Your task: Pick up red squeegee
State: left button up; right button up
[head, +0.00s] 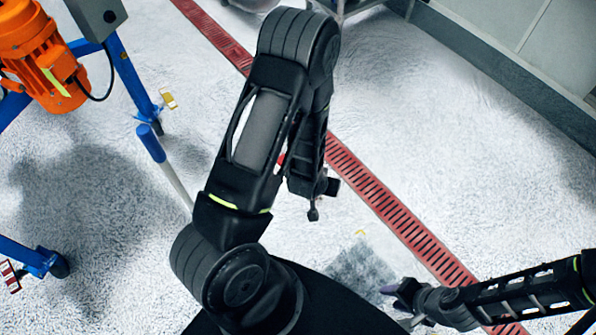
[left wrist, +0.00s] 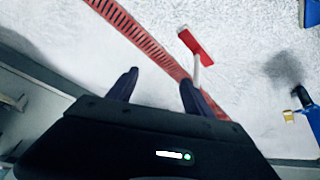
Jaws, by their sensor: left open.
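The red squeegee (left wrist: 197,47) lies on the floor in the left wrist view, with a red head and a white handle. The handle's lower end is hidden behind one finger of my left gripper (left wrist: 158,82). That gripper is open, with nothing visible between its dark fingers. In the head view my left arm covers most of that area; a small red patch beside it may be the squeegee, but I cannot be sure. My right gripper (head: 395,290) is low at the right, over the floor and away from the squeegee; its jaw state is unclear.
A red drain grate (head: 400,220) crosses the floor diagonally. At the left stands a blue wheeled frame (head: 132,75) with an orange motor (head: 40,55). A blue-topped pole (head: 152,145) is near it. A grey wall (head: 535,40) is at upper right. Floor between is mostly clear.

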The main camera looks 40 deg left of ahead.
pick_arm(q)
jog(key=w+a+t+y+b, duration=0.2)
jog(key=w+a+t+b, duration=0.1)
jog(key=w+a, duration=0.4)
jog(key=w+a+r+n+t+y+b, duration=0.1)
jog(key=w+a+r+t+y+b, duration=0.2)
jog(key=a+r, duration=0.4)
jog(key=w+a+r+n+t+y+b, duration=0.1)
jog(key=w+a+r+t+y+b, duration=0.2)
jog(key=r, duration=0.8)
jog(key=w+a+b, duration=0.2)
jog(key=a, duration=0.2)
jog(key=shift+w+a+r+t, duration=0.2)
jog(key=shift+w+r+t, duration=0.05)
jog(key=shift+w+t, duration=0.1)
pick_arm(e)
notch_tip(320, 180, down, 14)
jog(key=shift+d+f, duration=0.1)
jog(key=shift+f, duration=0.05)
pick_arm(q)
jog(key=shift+x, duration=1.3)
pick_arm(e)
jog(key=shift+w+f, duration=0.1)
jog(key=shift+f, duration=0.1)
pick_arm(q)
jog(key=shift+f, duration=0.1)
